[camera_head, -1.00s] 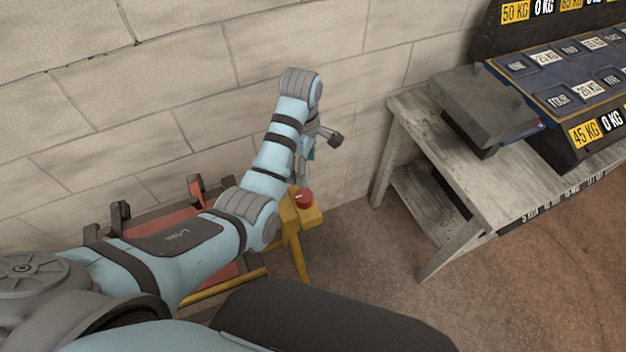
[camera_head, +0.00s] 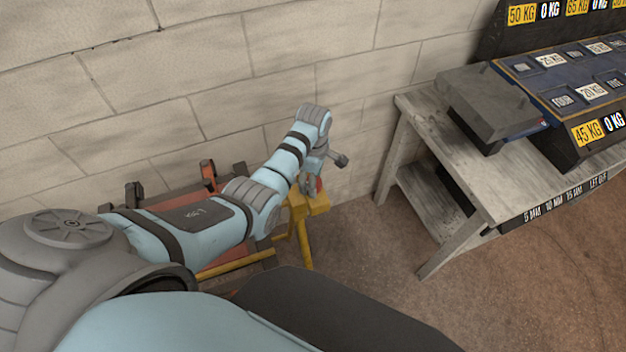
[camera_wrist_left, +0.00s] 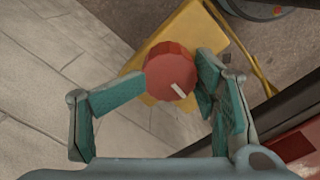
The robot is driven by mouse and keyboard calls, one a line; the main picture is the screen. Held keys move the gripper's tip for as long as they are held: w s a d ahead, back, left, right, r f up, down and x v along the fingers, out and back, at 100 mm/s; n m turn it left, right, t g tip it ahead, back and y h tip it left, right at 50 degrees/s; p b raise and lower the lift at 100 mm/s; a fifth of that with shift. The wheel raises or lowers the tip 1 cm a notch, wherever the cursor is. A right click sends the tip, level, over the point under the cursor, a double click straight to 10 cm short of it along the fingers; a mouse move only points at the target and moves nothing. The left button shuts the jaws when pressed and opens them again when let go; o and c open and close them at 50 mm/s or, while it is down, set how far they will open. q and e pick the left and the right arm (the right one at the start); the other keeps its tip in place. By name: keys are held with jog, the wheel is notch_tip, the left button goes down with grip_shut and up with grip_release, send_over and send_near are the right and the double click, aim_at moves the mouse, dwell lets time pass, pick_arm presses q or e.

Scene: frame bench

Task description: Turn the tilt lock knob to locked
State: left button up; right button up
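The tilt lock knob is a round red knob with a white pointer mark, on a yellow bracket. In the left wrist view the knob (camera_wrist_left: 168,70) sits between my left fingertips, its mark pointing to the lower right. My left gripper (camera_wrist_left: 174,68) is open, with one teal finger on each side of the knob; I cannot tell whether either touches it. In the head view my left gripper (camera_head: 309,184) is over the bracket (camera_head: 306,205), and only a sliver of the red knob (camera_head: 319,184) shows. My right gripper is in neither view.
A red and yellow frame (camera_head: 235,264) stands under my left arm, against the block wall (camera_head: 200,60). A grey bench (camera_head: 440,195) with a weight rack stands to the right. Open floor (camera_head: 370,240) lies between the frame and the bench.

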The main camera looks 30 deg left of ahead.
pick_arm(q)
jog(key=shift+s+d+f+g, duration=0.1)
jog(key=shift+s+f+g, duration=0.2)
jog(key=shift+f, duration=0.3)
jog(key=o, duration=0.8)
jog(key=shift+s+r, duration=0.25)
jog(key=shift+s, duration=0.05)
jog(key=shift+w, duration=0.2)
jog(key=shift+d, duration=0.1)
